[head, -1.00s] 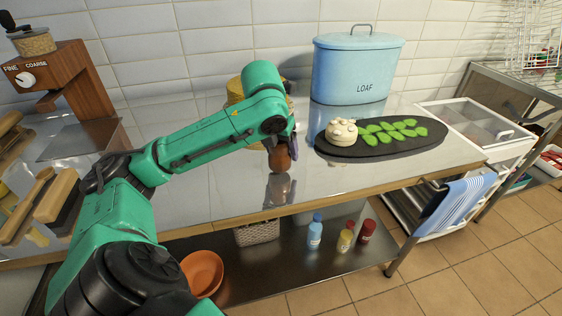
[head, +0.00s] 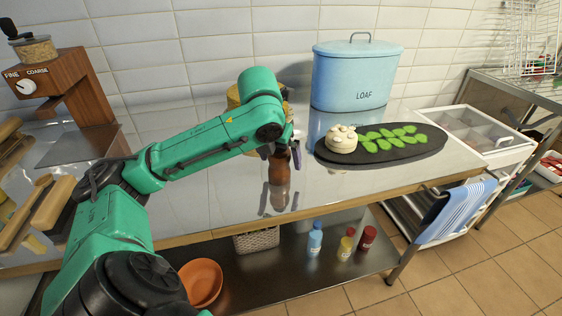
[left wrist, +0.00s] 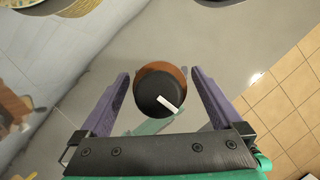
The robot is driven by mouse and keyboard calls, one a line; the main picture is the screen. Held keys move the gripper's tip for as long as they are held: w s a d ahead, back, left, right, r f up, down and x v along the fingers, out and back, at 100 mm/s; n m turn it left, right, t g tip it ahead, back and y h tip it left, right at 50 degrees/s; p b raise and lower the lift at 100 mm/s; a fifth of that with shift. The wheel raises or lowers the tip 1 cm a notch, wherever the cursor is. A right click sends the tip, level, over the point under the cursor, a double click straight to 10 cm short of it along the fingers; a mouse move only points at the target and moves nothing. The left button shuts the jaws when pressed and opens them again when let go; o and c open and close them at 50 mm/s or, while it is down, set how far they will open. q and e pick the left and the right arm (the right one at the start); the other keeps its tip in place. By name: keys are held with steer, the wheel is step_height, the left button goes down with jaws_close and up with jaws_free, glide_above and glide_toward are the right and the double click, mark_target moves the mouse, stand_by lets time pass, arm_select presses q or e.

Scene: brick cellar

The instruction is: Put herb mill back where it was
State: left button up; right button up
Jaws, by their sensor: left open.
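The herb mill (head: 280,170) is a brown wooden mill standing upright on the steel counter near its front edge. In the left wrist view its round black top (left wrist: 157,96) with a white mark lies between my fingers, with the brown body (left wrist: 172,70) showing beyond it. My left gripper (head: 281,150) is around the mill's upper part in the head view. In the left wrist view my left gripper (left wrist: 160,75) has its two purple fingers spread, with a gap on each side of the mill. My right gripper is not in view.
A dark oval board (head: 400,150) with a pale bun-like item and green leaves lies to the right. A blue LOAF bin (head: 352,78) stands behind it. A yellowish round container (head: 234,97) is partly hidden behind my arm. A wooden grinder (head: 70,85) stands left.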

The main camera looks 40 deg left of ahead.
arm_select(q)
steer(key=p+v, duration=0.2)
steer(key=v, duration=0.7)
steer(key=shift+s+r, duration=0.2)
steer(key=shift+d, duration=0.1)
